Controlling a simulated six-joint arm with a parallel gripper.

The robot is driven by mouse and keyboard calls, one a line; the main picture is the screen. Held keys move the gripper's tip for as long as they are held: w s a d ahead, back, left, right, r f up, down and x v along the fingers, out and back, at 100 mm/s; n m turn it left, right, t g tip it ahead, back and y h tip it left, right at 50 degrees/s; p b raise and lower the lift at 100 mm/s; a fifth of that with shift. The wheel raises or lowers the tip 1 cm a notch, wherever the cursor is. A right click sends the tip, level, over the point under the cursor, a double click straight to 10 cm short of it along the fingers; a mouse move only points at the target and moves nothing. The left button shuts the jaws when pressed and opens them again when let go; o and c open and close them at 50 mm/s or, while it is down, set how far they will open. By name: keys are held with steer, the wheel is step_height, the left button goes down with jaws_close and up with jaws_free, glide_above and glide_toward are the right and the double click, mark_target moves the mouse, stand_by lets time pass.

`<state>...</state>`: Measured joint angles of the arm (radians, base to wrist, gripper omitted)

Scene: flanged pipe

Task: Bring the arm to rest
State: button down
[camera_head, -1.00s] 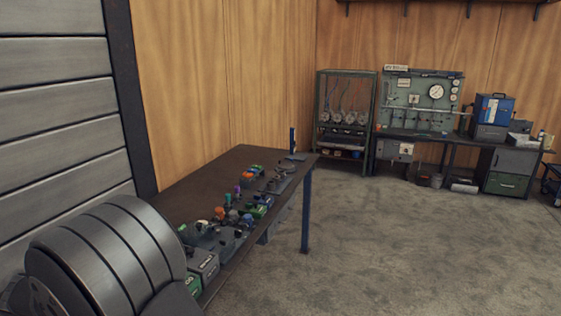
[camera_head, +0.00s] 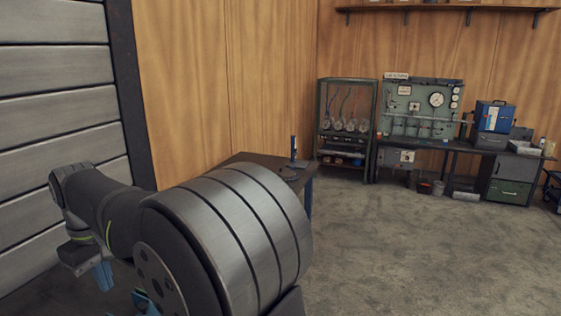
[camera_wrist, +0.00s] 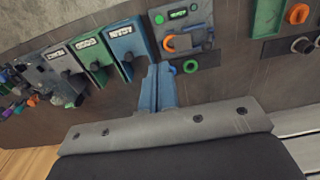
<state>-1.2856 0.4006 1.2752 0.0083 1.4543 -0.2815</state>
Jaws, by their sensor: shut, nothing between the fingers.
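My gripper (camera_wrist: 160,70) shows in the wrist view with its blue fingers pressed together and nothing between them. In the head view my arm fills the lower left and centre. Blue parts at its end show at the lower left, but the fingertips are not clear there.
In the wrist view, a green box (camera_wrist: 128,47), grey boxes and the display instrument (camera_wrist: 178,30) crowd the bench. In the head view, the bench's far end (camera_head: 262,161) shows behind my arm. Open floor (camera_head: 420,240) lies to the right, before a rear test bench (camera_head: 418,110).

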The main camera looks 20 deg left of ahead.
step_height(320, 180, down, 10)
steer(key=r, duration=0.1)
step_height(320, 180, up, 8)
steer(key=s+a+f+n+t+h, duration=0.1)
steer(key=s+a+f+n+t, duration=0.1)
steer(key=s+f+n, duration=0.1)
steer(key=shift+s+f+n+h, duration=0.3)
steer(key=shift+s+f+n, duration=0.15)
steer(key=shift+s, duration=0.5)
